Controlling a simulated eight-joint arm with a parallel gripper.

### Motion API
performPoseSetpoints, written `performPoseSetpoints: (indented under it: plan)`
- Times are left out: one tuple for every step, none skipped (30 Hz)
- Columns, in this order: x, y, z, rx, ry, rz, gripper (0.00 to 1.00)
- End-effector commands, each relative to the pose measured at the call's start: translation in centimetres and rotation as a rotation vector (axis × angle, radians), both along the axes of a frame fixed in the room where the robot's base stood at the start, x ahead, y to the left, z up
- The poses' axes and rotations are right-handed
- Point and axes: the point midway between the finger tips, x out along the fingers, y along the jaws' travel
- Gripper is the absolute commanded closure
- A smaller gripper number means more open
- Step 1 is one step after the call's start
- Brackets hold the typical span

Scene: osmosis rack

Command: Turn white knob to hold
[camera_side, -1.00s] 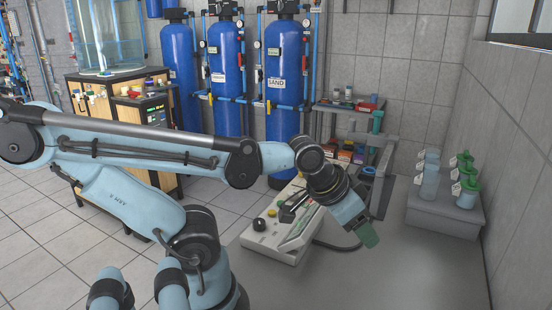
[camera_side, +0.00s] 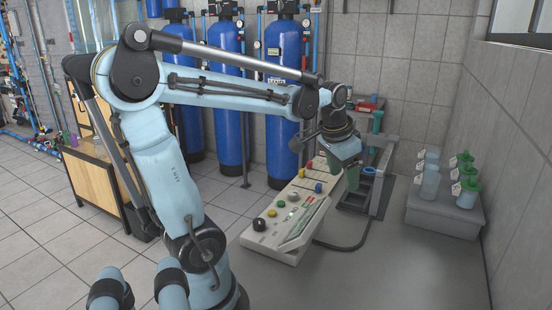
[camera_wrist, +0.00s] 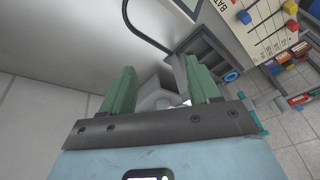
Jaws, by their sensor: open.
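The control panel (camera_side: 262,238) is a long pale box on the floor right of my arm's base in the side view. A small whitish knob (camera_side: 293,197) appears on its face, too small to read its setting. My gripper (camera_side: 345,184) points down beyond the panel's far right end, apart from the whitish knob. Its green fingers are spread and empty in the wrist view (camera_wrist: 160,64). There, only part of the panel (camera_wrist: 265,22) shows, with no white knob visible.
A dark rack (camera_side: 378,190) with a blue ring stands close to my gripper. A black cable (camera_side: 345,246) lies on the floor. Green-capped bottles (camera_side: 468,180) stand on a grey block at the right. Blue tanks (camera_side: 280,100) stand behind. The right front floor is clear.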

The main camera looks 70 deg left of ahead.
Motion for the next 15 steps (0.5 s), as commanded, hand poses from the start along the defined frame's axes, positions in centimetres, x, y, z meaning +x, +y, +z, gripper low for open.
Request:
performPoseSetpoints:
  plan:
    - [0.2, 2.2, 0.1, -0.003, 0.032, 0.022, 0.39]
    - [0.2, 3.4, 0.0, -0.007, 0.053, 0.028, 0.39]
    - [0.2, 4.9, 0.0, -0.012, 0.08, 0.038, 0.39]
    - [0.2, 6.1, -0.1, -0.018, 0.099, 0.046, 0.39]
    - [0.1, 7.3, -0.2, -0.024, 0.119, 0.052, 0.39]
    - [-0.1, 8.9, -0.4, -0.034, 0.144, 0.06, 0.39]
    - [-0.3, 10.1, -0.6, -0.041, 0.162, 0.066, 0.39]
    - [-0.6, 11.3, -0.8, -0.051, 0.178, 0.071, 0.39]
    - [-1.0, 12.8, -1.1, -0.063, 0.201, 0.079, 0.39]
    - [-1.3, 13.8, -1.3, -0.072, 0.215, 0.082, 0.39]
    - [-1.6, 14.8, -1.6, -0.082, 0.229, 0.087, 0.39]
    - [-2.1, 16.0, -1.9, -0.095, 0.246, 0.092, 0.39]
    - [-2.4, 16.8, -2.1, -0.103, 0.256, 0.095, 0.39]
    - [-2.7, 17.5, -2.3, -0.112, 0.266, 0.097, 0.39]
    - [-3.1, 18.3, -2.5, -0.121, 0.276, 0.099, 0.39]
